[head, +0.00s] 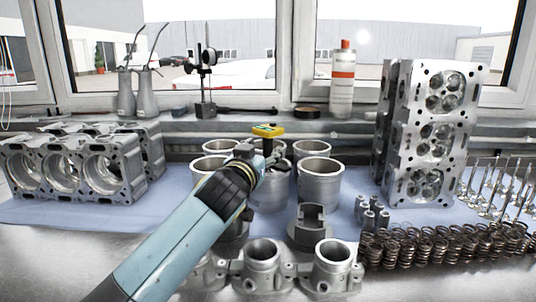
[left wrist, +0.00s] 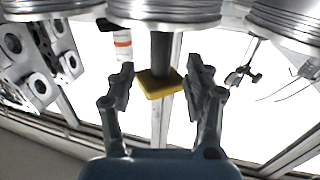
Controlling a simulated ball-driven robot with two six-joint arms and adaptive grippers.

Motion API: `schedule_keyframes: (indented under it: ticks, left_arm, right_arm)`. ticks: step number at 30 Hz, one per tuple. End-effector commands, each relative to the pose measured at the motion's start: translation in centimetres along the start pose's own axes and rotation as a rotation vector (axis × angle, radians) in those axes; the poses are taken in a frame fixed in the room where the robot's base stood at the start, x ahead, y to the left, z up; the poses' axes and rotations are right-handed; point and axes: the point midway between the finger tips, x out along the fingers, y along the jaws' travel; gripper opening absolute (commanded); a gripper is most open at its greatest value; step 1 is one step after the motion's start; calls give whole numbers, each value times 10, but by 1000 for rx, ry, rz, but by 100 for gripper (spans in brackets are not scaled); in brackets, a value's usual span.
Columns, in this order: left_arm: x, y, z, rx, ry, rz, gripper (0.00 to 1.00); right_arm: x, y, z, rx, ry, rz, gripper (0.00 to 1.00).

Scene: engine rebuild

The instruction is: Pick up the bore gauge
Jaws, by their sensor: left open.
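The bore gauge (head: 268,130), with a yellow head and a dark shaft, stands upright among the silver cylinder liners. The left wrist view, which is upside down, shows its yellow head (left wrist: 158,84) and dark shaft (left wrist: 161,47). My left gripper (head: 268,157) is at the shaft, just below the yellow head. In the left wrist view its two fingers stand apart, one on each side of the gauge, with gaps showing. It is open and holds nothing. The gauge's lower end is hidden behind liners and my arm. My right gripper is not in view.
Silver cylinder liners (head: 320,181) stand close around the gauge. Engine blocks (head: 125,165) are at left and cylinder heads (head: 429,135) at right. A white bottle (head: 342,90) with an orange band stands on the sill.

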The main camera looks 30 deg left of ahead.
Motion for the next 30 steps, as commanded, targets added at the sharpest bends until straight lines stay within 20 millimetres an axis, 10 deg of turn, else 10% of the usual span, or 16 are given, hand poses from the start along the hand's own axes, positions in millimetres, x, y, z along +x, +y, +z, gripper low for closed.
schedule_keyframes:
  ticks: [18, 30]
  left_arm:
    - [52, -2, 0, 1, 0, 0, 52]
    - [51, -1, -1, 1, 0, 0, 1]
  right_arm:
    - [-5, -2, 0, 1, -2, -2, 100]
    - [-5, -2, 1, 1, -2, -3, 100]
